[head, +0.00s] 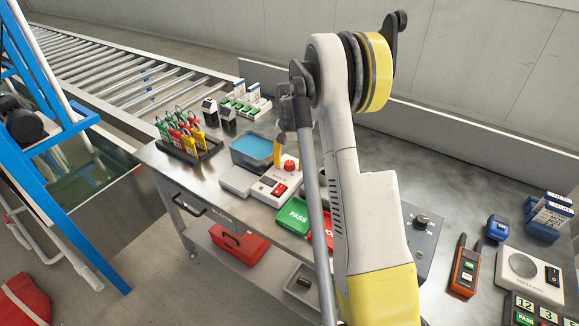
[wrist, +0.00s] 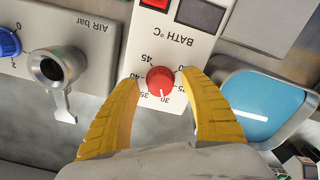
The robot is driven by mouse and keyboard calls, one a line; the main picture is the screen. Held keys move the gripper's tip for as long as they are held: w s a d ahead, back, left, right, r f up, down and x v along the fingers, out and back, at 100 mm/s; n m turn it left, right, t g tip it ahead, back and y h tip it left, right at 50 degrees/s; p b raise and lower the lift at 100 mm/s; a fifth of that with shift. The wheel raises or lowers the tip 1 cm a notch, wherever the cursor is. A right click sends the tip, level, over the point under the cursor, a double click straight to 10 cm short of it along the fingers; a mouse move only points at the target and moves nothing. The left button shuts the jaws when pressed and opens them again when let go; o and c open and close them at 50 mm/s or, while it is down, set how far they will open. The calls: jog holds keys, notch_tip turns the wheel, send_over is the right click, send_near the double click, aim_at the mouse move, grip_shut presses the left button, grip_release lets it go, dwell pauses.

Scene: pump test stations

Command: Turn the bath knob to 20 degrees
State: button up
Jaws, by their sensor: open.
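The bath knob (wrist: 160,80) is red and round, on a white panel (wrist: 185,48) marked "BATH °C", which appears upside down in the wrist view. Its white pointer mark faces the "30" label. In the head view the knob (head: 290,163) sits on top of the white bath unit (head: 262,190). My gripper (wrist: 160,76) is open, with one yellow finger on each side of the knob. Small gaps seem to show between fingers and knob; contact is hard to tell. In the head view my gripper (head: 279,153) is partly hidden by my arm.
A blue-filled bath basin (head: 253,148) stands beside the unit. A grey AIR bar panel (wrist: 90,92) with a lever valve (wrist: 56,70) is at left in the wrist view. A green PASS tray (head: 293,215) and a rack of coloured tags (head: 187,145) are nearby.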

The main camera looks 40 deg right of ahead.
jog(key=shift+f, duration=0.1)
grip_shut()
jog(key=shift+n, duration=0.4)
jog(key=n, duration=0.4)
jog(key=shift+n+p, duration=0.35)
jog(key=shift+n, duration=0.05)
jog(key=n, duration=1)
jog(key=shift+n+p, duration=0.35)
jog(key=shift+n, duration=2.65)
